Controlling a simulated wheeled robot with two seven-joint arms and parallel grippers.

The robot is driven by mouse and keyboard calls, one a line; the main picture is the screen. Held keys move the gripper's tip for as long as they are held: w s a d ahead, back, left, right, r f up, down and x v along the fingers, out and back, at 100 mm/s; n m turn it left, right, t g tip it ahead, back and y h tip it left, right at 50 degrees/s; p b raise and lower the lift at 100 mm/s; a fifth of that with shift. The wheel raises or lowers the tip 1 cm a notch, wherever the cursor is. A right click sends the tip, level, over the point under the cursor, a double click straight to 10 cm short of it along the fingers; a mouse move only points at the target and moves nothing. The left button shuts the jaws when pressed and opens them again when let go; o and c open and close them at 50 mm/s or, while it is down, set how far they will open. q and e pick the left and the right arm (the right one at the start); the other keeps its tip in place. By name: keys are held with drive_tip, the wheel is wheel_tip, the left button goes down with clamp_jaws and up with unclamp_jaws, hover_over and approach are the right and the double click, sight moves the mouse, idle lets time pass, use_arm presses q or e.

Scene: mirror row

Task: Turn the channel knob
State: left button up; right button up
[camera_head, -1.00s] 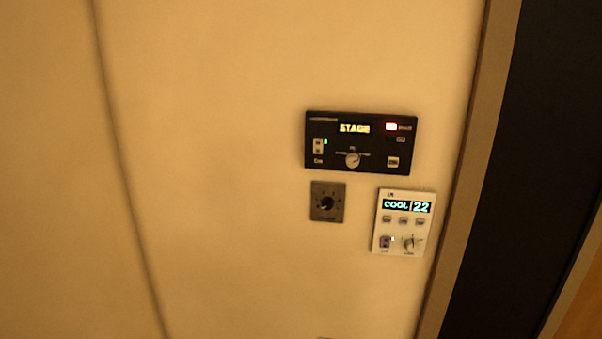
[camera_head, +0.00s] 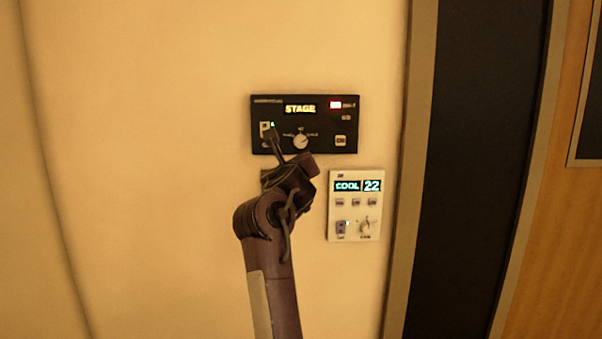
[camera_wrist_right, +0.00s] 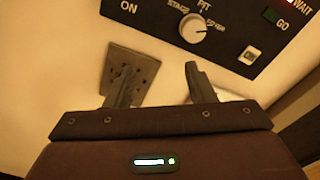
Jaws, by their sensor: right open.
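The black panel (camera_head: 257,118) with a lit STAGE display is on the wall. Its round pale knob (camera_head: 300,141) is low in the middle, and it also shows in the right wrist view (camera_wrist_right: 193,28) below the PIT label. STAGE is printed at the knob's left; its exact setting is hard to read. My right gripper (camera_wrist_right: 160,84) is open and empty. In the head view, it is at the panel's lower edge, below and left of the knob, with a dark finger over the panel near the switch (camera_head: 265,128). No contact with the knob is visible. My left gripper is not in view.
A white control unit (camera_head: 359,204) showing COOL 22 is to the right of my right arm. A dark door-like strip (camera_head: 460,170) stands farther right.

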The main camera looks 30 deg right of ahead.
sight(301, 142)
drive_tip(key=s+d+r+m, duration=0.1)
drive_tip(key=s+r+m, duration=0.2)
drive_tip(key=r, duration=0.1)
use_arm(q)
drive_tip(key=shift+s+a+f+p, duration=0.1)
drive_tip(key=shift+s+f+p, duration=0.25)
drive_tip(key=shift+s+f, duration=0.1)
use_arm(e)
drive_tip(key=shift+h, duration=0.3)
drive_tip(key=x, duration=0.7)
drive_tip(key=shift+w+d+r, duration=0.2)
drive_tip(key=shift+w, duration=0.05)
drive_tip(key=shift+c, duration=0.3)
drive_tip(key=c, duration=0.9)
